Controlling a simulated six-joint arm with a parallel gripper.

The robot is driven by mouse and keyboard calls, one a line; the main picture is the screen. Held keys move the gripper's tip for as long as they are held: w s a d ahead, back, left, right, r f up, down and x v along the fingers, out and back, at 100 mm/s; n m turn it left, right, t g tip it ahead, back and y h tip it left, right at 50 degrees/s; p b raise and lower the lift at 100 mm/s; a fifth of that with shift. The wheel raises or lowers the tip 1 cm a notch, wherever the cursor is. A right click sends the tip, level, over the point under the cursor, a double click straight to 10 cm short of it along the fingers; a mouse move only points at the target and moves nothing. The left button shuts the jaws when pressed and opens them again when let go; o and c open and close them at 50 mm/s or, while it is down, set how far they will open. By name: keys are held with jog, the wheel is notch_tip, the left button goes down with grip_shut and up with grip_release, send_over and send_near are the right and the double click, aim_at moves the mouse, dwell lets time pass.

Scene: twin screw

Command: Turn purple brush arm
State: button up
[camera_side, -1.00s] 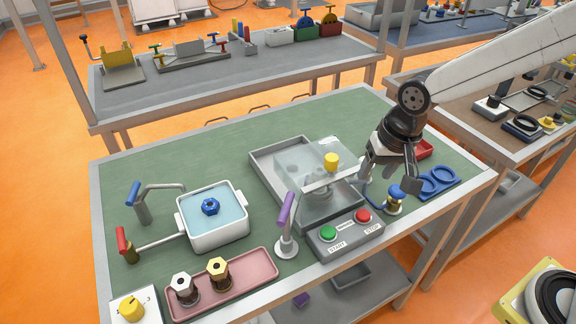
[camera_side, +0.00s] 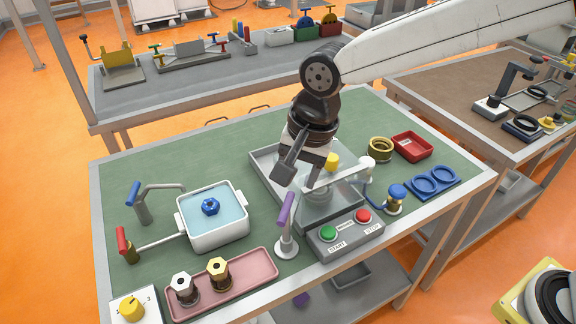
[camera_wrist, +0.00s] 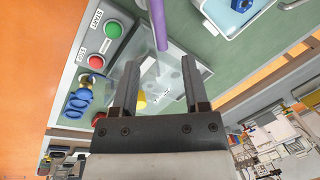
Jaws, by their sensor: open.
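The purple brush arm (camera_side: 286,208) is a purple handle standing tilted on a pale metal post with a round base, at the front middle of the green bench. In the wrist view the purple arm (camera_wrist: 159,24) lies ahead of my fingertips, between their lines. My gripper (camera_side: 299,184) is open and empty, pointing down above the grey tray, just above and right of the purple handle's top in the side view. Both dark fingers of my gripper (camera_wrist: 161,66) show in the wrist view, apart from the purple arm.
A control box with a green START button (camera_side: 328,233) and red STOP button (camera_side: 363,216) stands right of the post. The grey tray (camera_side: 262,165) with a clear cover lies behind. A white basin (camera_side: 217,240) and pink tray (camera_side: 240,284) with two fittings are left.

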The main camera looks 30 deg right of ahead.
aim_at(287, 205)
jog(key=shift+w+a+f, duration=0.15)
jog(key=shift+f, duration=1.05)
jog(key=shift+w+a+f, duration=0.2)
jog(key=shift+f, duration=1.05)
jog(key=shift+w+a+f, duration=0.15)
jog(key=shift+f, duration=1.05)
jog(key=shift+c, duration=0.2)
grip_shut()
